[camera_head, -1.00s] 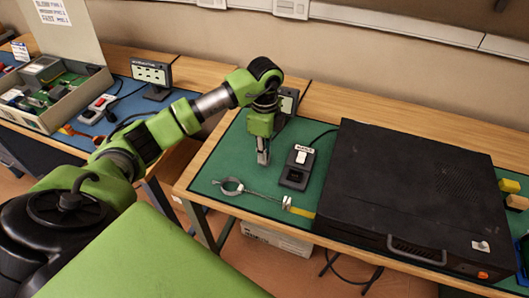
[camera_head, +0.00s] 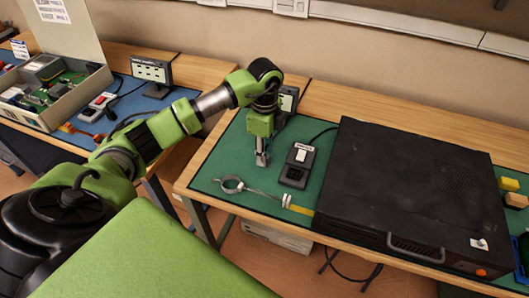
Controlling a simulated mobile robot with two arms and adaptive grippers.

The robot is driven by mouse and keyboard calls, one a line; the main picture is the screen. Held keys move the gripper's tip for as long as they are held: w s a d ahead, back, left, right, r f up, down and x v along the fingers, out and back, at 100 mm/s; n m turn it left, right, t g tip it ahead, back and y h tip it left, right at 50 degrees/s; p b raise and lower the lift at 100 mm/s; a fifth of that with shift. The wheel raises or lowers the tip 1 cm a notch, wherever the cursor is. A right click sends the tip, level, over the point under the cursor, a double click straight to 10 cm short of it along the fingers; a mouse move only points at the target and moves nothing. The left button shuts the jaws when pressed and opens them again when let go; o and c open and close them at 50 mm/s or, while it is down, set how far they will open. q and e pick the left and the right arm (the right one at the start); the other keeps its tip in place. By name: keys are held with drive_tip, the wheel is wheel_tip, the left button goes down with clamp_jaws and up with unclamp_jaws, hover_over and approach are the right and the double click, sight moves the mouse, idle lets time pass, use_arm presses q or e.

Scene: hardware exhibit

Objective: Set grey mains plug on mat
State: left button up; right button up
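My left gripper (camera_head: 262,154) points down over the left part of the green mat (camera_head: 231,154) on the right-hand bench. Its grey fingers look close together, but they are too small to tell whether they are shut or hold anything. I cannot make out the grey mains plug; it may be hidden at the fingers. A black switched unit with a white rocker (camera_head: 298,164) lies on the mat just right of the gripper, with a black cable behind it. My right gripper is not in view.
A large black case (camera_head: 410,190) fills the mat's right side. A ring-ended metal tool (camera_head: 233,185) lies near the front edge. A small display (camera_head: 287,100) stands behind my gripper. The left bench holds an open box of circuit boards (camera_head: 45,110). Bare mat shows left of the gripper.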

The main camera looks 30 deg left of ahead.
use_arm(q)
wheel_tip(320, 180, up, 12)
drive_tip(key=b, duration=0.1)
drive_tip(key=shift+f, duration=0.25)
idle(0.5)
